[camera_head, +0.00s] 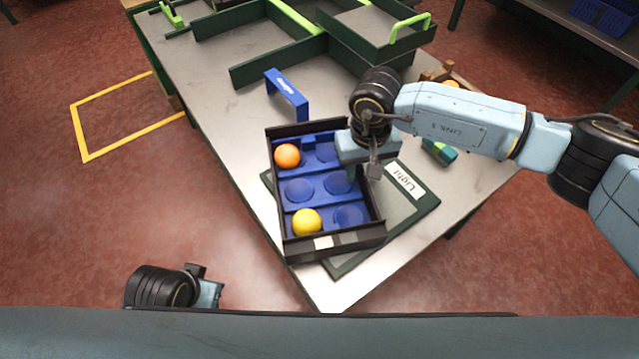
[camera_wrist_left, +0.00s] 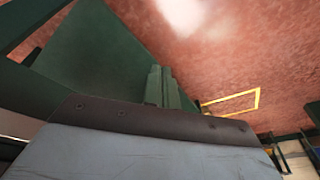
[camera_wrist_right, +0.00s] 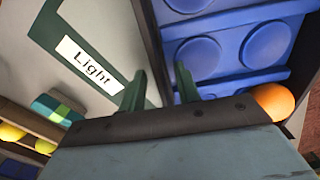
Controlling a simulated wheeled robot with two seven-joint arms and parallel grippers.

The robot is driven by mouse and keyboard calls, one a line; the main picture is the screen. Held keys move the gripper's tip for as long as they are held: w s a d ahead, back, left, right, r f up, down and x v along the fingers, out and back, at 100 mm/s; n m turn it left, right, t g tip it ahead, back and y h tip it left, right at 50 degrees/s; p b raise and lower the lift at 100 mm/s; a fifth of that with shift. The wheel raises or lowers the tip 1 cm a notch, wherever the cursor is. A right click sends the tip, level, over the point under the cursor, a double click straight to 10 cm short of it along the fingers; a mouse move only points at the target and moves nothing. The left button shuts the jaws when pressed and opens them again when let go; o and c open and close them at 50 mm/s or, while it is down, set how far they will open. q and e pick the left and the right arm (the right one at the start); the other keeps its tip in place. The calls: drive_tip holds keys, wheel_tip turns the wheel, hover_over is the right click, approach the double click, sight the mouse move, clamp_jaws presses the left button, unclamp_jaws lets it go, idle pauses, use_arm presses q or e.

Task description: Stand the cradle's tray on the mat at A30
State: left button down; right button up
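A black-walled tray (camera_head: 335,243) with a blue cupped insert (camera_head: 299,190) stands on the table, overlapping the dark green mat (camera_head: 415,222) labelled "Light". An orange fruit (camera_head: 287,156) sits in a far-left cup and a yellow one (camera_head: 307,222) in a near-left cup; other visible cups are empty. My right gripper (camera_head: 364,172) is at the tray's right wall. In the right wrist view its fingers (camera_wrist_right: 160,90) are apart, one on each side of the wall, with a gap showing. My left gripper (camera_wrist_left: 163,88) has its fingers together, empty, off the table's near left.
A blue arch-shaped stand (camera_head: 288,92) is beyond the tray. Green-walled bays (camera_head: 277,62) and a tray with a light-green handle (camera_head: 410,27) fill the far table. A teal-green box (camera_head: 440,152) lies right of the mat. A yellow floor outline (camera_head: 84,130) is at left.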

clamp_jaws()
drive_tip(key=shift+r, duration=0.2)
